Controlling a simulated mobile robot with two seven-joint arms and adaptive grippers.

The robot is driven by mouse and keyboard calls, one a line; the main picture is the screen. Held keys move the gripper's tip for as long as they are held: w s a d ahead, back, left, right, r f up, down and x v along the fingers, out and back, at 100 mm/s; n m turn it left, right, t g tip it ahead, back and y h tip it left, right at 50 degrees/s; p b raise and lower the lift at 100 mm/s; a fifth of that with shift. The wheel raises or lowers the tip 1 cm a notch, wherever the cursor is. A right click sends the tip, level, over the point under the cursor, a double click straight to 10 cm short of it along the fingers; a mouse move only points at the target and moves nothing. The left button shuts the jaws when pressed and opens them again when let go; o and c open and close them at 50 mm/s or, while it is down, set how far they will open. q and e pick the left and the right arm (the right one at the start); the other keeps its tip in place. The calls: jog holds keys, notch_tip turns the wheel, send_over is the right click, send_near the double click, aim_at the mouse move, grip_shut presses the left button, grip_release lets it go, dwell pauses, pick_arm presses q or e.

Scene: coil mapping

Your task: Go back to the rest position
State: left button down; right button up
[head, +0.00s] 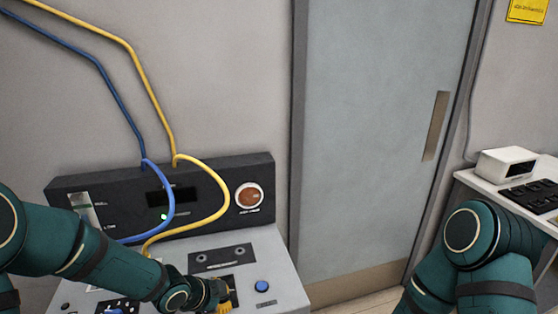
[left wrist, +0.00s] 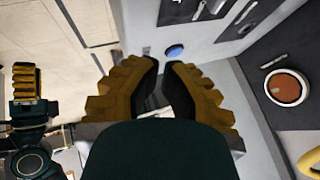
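My left gripper (head: 222,296) is low over the sloped grey console top, its yellow fingers to the left of a blue button. In the left wrist view its two yellow fingers with dark pads (left wrist: 161,70) lie close together with a narrow gap between the tips. I see nothing held in that gap. My right arm (head: 475,245) is bent at the lower right of the head view, its gripper outside that view. The right gripper (left wrist: 27,85) shows at the left of the left wrist view, small and side-on; its opening is unclear.
The console has a dark upright panel (head: 110,185) with a round red button (head: 249,197). A blue button (head: 262,285) is on its top. Blue (head: 103,70) and yellow (head: 140,65) cables hang in front of the panel. A door (head: 375,120) and white side table (head: 480,184) stand right.

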pick_arm(q)
jog(key=s+d+f+n+g, duration=0.2)
jog(key=s+f+n, duration=0.6)
jog(key=s+d+f+n+g, duration=0.2)
jog(key=s+f+n, duration=0.6)
jog(key=n, duration=0.1)
jog(key=shift+s+n+y, duration=0.3)
jog(key=shift+y, duration=0.1)
pick_arm(e)
jog(key=shift+w+d, duration=0.15)
jog(key=shift+w, duration=0.05)
pick_arm(q)
jog(key=shift+d+r, duration=0.1)
jog(key=shift+r, duration=0.05)
dwell(0.6)
